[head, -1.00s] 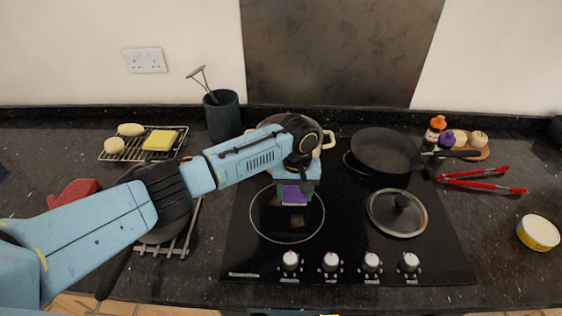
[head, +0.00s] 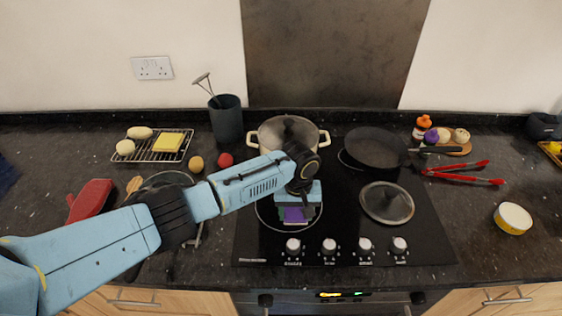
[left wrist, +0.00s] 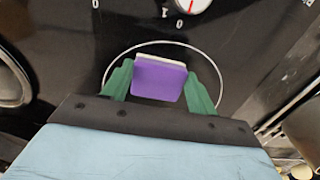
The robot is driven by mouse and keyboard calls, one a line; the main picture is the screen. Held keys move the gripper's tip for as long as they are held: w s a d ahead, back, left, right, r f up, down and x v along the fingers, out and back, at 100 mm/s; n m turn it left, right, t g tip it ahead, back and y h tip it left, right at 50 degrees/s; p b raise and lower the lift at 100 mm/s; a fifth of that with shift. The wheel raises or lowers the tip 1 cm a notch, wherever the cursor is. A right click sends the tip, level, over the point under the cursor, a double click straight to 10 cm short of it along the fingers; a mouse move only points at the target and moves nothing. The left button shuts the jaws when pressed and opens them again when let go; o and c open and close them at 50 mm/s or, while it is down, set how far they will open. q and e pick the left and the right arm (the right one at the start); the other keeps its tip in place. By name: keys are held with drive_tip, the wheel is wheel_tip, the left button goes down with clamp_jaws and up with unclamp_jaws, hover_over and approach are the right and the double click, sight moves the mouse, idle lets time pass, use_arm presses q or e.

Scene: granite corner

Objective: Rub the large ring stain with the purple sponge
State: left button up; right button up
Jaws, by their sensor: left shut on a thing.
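The purple sponge (head: 296,215) is between the green fingertips of my left gripper (head: 297,212), which is shut on it. In the left wrist view the sponge (left wrist: 160,82) shows a purple face and a pale edge, with a finger of my left gripper (left wrist: 159,88) on each side. The sponge is over the front part of a large thin pale ring (head: 259,219) on the black hob (head: 350,235). Whether it touches the glass I cannot tell. No brown stain shows now; the sponge and gripper cover part of the ring's inside. My right gripper is out of view.
A lidded pot (head: 287,133) stands behind my left gripper. A frying pan (head: 376,148) and a glass lid (head: 387,203) are to the right. Control knobs (head: 329,246) line the hob's front. Red tongs (head: 462,173) lie further right.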

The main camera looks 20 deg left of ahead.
sight(296, 218)
use_arm(q)
drive_tip(key=shift+s+d, duration=0.15)
drive_tip(key=shift+s, duration=0.3)
wheel_tip(296, 218, up, 3)
drive_tip(key=shift+s+f+p, duration=0.1)
drive_tip(key=shift+s+p, duration=0.05)
drive_tip(key=shift+p, duration=0.95)
drive_tip(key=shift+w+r+p, duration=0.2)
drive_tip(key=shift+r+p, duration=0.2)
drive_tip(key=shift+p, duration=0.3)
drive_tip(key=shift+r+p, duration=0.35)
drive_tip(key=shift+p, duration=0.05)
wheel_tip(296, 218, up, 2)
drive_tip(key=shift+p, duration=1)
drive_tip(key=shift+r, duration=0.95)
